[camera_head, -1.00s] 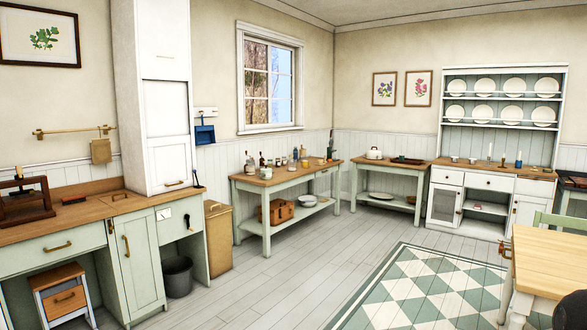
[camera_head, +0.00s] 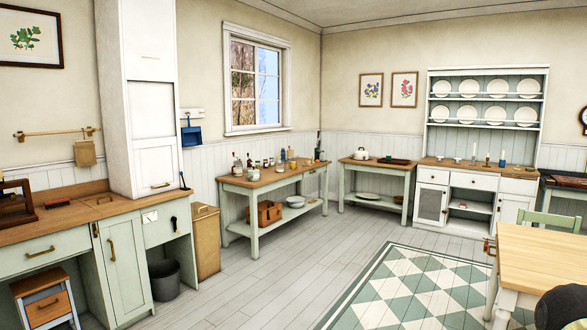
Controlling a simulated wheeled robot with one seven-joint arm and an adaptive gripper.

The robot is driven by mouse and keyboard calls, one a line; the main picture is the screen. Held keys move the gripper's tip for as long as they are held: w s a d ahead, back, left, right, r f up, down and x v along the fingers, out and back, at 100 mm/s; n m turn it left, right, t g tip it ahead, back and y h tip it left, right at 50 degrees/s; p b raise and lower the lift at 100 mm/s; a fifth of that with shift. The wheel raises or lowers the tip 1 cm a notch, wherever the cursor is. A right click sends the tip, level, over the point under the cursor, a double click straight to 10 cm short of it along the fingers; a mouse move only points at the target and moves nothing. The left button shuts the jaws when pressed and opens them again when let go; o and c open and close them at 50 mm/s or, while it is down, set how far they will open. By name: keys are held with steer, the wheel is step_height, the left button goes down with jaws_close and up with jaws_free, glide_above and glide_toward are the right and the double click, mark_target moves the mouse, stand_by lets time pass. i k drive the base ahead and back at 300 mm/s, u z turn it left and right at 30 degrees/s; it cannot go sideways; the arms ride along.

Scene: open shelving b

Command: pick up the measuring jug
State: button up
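I cannot make out a measuring jug for certain in the head view. Several small bottles and jars (camera_head: 268,163) stand on the green table with a wooden top (camera_head: 240,181) under the window, too small to tell apart. My gripper is not in view. A dark rounded shape at the bottom right corner may be part of my arm, but I cannot tell.
A green counter (camera_head: 60,230) with a tall white cupboard (camera_head: 140,100) stands at left. A bin (camera_head: 206,240) is beside it. A side table (camera_head: 375,170) and plate dresser (camera_head: 482,150) are at the back, a wooden table (camera_head: 545,255) at right. The floor (camera_head: 270,270) between is clear.

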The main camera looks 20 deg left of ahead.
mark_target(280, 164)
steer(key=u, duration=0.35)
steer(key=k, duration=0.4)
steer(key=u, duration=0.6)
steer(key=i, duration=0.35)
steer(key=z, duration=0.65)
steer(key=i, duration=1.7)
steer(key=z, duration=0.45)
steer(key=i, duration=1.6)
steer(key=z, duration=0.25)
steer(key=i, duration=3.2)
steer(key=u, duration=0.5)
steer(key=i, duration=1.55)
steer(key=u, duration=0.65)
